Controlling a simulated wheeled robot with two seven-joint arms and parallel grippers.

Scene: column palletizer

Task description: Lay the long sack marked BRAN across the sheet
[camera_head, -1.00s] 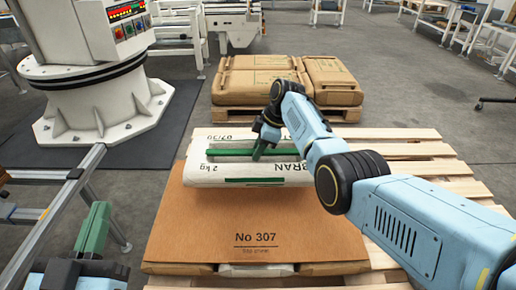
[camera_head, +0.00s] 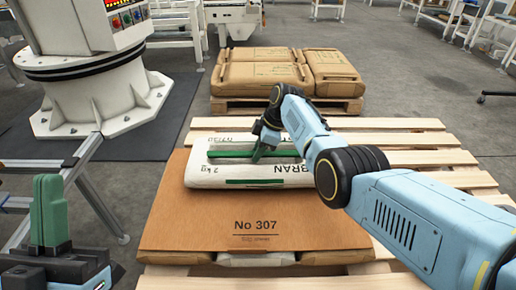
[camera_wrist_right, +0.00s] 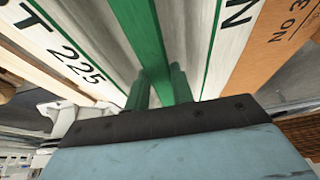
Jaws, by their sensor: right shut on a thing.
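The long white sack marked BRAN (camera_head: 225,174), with green stripes, lies lengthwise left to right over the far part of the brown sheet (camera_head: 200,230) marked No 307. It looks level and low over the sheet; I cannot tell if its whole underside touches. My right gripper (camera_head: 259,151) is shut on the sack near its middle. The right wrist view shows the fingers on either side of a green strip of the sack (camera_wrist_right: 88,48). My left gripper (camera_head: 49,211) is empty at the lower left, away from the sack; its finger gap is not visible.
Brown sacks (camera_head: 258,74) lie on another pallet behind. A white machine base (camera_head: 95,95) and a grey rail (camera_head: 82,160) stand at left.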

